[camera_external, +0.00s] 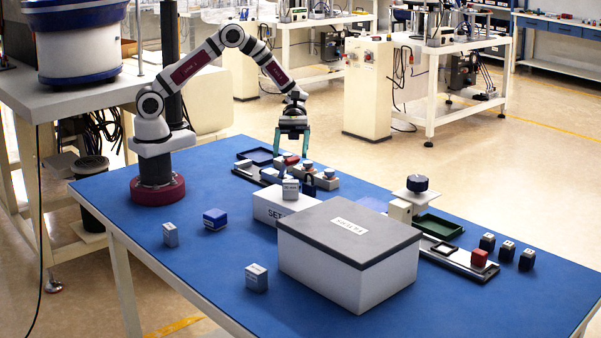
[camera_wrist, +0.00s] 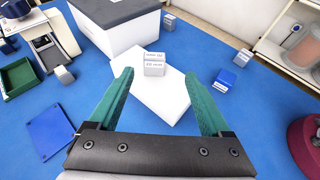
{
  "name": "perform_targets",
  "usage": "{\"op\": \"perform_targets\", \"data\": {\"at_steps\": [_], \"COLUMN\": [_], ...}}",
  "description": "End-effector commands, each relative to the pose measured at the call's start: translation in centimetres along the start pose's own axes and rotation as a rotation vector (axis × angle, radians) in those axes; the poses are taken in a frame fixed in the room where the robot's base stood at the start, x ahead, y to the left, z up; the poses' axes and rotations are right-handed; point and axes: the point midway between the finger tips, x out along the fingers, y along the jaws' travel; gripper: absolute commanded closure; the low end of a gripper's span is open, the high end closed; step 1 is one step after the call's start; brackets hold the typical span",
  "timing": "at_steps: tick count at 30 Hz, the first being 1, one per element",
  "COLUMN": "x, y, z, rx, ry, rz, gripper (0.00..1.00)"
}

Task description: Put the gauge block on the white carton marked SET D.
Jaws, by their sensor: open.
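The white carton (camera_external: 266,207) lies on the blue table behind the large grey-lidded box. Only "SET" of its label shows; the rest is hidden by the box. A small grey block with a printed label (camera_external: 290,190), which looks like the gauge block, stands upright on the carton's top. In the wrist view the block (camera_wrist: 154,66) rests near the far end of the carton (camera_wrist: 160,98), apart from both fingers. My gripper (camera_external: 291,156) is open and empty above and behind the carton; its green fingers (camera_wrist: 160,73) spread to either side in the wrist view.
The large white box with a dark lid (camera_external: 345,265) stands beside the carton. Similar grey blocks (camera_external: 170,235) (camera_external: 256,278) and a blue block (camera_external: 214,219) lie at the left and front. Trays and small parts (camera_external: 460,258) fill the right side. The front-left table is mostly clear.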

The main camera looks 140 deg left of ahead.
Motion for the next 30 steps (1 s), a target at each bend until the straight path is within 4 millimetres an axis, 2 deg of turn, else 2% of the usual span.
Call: {"op": "perform_targets", "data": {"at_steps": [2, 5, 6, 8, 9, 12, 15, 18, 21, 30], "x": [2.1, 5.4, 6.0, 5.7, 4.9, 2.0, -0.3, -1.4, -1.7, -1.7], "y": [-2.5, -10.1, -13.9, -19.3, -22.4, -27.3, -28.9, -29.1, -29.0, -29.0], "z": [3.0, 7.9, 9.4, 10.5, 10.7, 9.9, 8.8, 8.1, 7.9, 8.0], "rx": [0.147, 0.540, 0.740, 1.053, 1.265, 1.752, 2.099, 2.276, 2.323, 2.317], "ry": [0.068, 0.213, 0.267, 0.330, 0.359, 0.393, 0.393, 0.389, 0.388, 0.389], "rz": [-0.121, -0.432, -0.581, -0.811, -0.964, -1.306, -1.551, -1.681, -1.720, -1.718], "gripper": [0.18, 0.18, 0.18, 0.18, 0.18, 0.18, 0.18, 0.18, 0.18, 0.18]}}
